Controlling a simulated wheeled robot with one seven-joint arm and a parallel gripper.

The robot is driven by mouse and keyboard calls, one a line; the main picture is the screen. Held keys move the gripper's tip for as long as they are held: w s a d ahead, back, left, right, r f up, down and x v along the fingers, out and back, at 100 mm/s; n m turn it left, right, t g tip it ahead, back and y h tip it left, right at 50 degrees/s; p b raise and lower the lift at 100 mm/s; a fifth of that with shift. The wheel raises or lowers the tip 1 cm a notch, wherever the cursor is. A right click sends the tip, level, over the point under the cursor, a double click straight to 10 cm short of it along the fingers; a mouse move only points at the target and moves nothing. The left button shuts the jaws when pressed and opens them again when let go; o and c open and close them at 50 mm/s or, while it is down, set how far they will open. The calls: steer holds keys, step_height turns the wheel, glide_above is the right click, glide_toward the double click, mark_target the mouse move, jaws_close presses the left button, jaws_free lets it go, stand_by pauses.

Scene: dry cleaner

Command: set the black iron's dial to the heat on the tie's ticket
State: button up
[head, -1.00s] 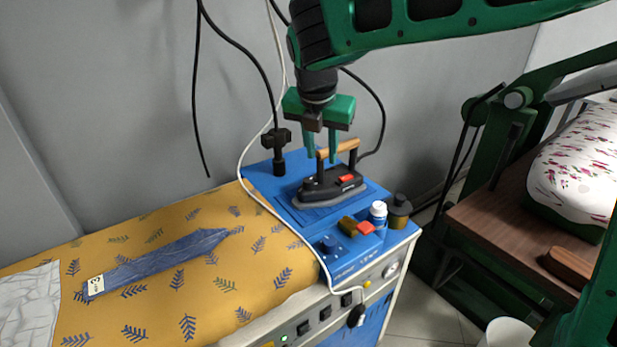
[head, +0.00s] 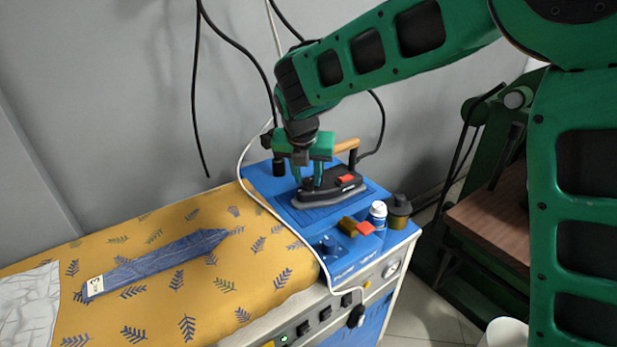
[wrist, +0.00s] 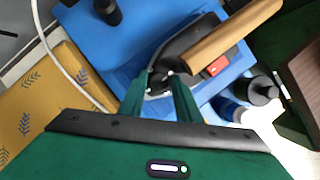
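The black iron (head: 348,190), with a wooden handle and a red part, sits on the blue rest of the ironing table. In the wrist view the iron (wrist: 182,45) lies just ahead of my fingers. Its small black dial (wrist: 160,86) is at the near end, between my fingertips. My gripper (head: 308,182) points down over that end, fingers apart on either side of the dial; contact cannot be told. The dial's setting is not readable. The blue tie (head: 160,262) lies on the yellow patterned cover. Its pale ticket (head: 95,284) has dark marks too small to read surely.
A white-capped bottle (head: 377,214), a dark bottle (head: 399,212) and a red-and-brown block (head: 357,227) stand right of the iron. White cloth (head: 28,303) lies far left.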

steer(key=shift+f, duration=0.2)
steer(key=c, duration=0.7)
steer(key=shift+c, duration=0.2)
